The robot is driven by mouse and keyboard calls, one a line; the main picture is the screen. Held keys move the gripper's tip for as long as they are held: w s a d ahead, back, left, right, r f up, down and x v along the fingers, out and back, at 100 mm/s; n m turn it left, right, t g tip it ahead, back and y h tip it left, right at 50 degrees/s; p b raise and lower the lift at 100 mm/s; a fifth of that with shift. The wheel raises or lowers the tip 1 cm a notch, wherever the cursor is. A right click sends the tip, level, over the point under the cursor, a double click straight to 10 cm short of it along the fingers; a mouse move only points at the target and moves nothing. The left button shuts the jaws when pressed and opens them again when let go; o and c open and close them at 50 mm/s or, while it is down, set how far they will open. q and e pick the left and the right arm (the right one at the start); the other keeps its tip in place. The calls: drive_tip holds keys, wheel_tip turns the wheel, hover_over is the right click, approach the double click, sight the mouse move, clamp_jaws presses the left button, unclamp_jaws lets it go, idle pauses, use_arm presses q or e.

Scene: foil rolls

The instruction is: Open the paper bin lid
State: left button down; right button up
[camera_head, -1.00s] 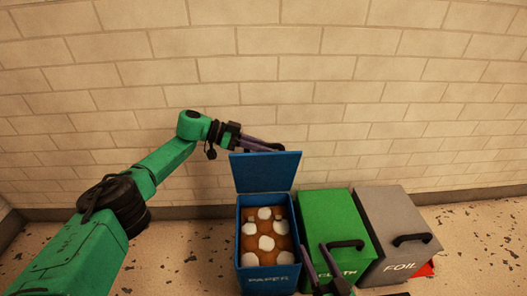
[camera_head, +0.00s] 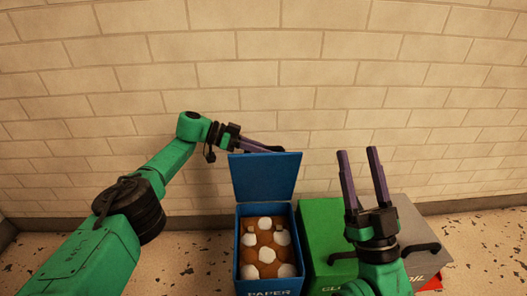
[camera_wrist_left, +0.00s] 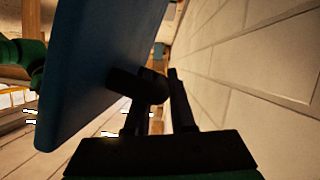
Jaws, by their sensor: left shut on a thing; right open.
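The blue paper bin (camera_head: 240,262) stands with its lid (camera_head: 264,178) raised upright at the back. White and brown round items show inside. My left gripper (camera_head: 268,147) is behind the lid's top edge. In the left wrist view, the lid (camera_wrist_left: 100,65) is at the left, and my left gripper (camera_wrist_left: 157,95) is shut on its dark handle (camera_wrist_left: 142,86). The lid hides the handle in the head view. My right gripper (camera_head: 358,154) is open and empty, fingers pointing up, in front of the green bin.
The green bin (camera_head: 318,222) is right of the paper bin, with a grey foil bin (camera_head: 414,226) beyond it, partly hidden by my right arm. A red thing (camera_head: 432,284) lies beside the foil bin. A brick wall (camera_head: 300,80) is close behind the bins.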

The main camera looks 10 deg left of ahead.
idle(0.4)
use_arm(q)
drive_tip(key=c, duration=1)
unclamp_jaws()
drive_tip(key=shift+c, duration=0.2)
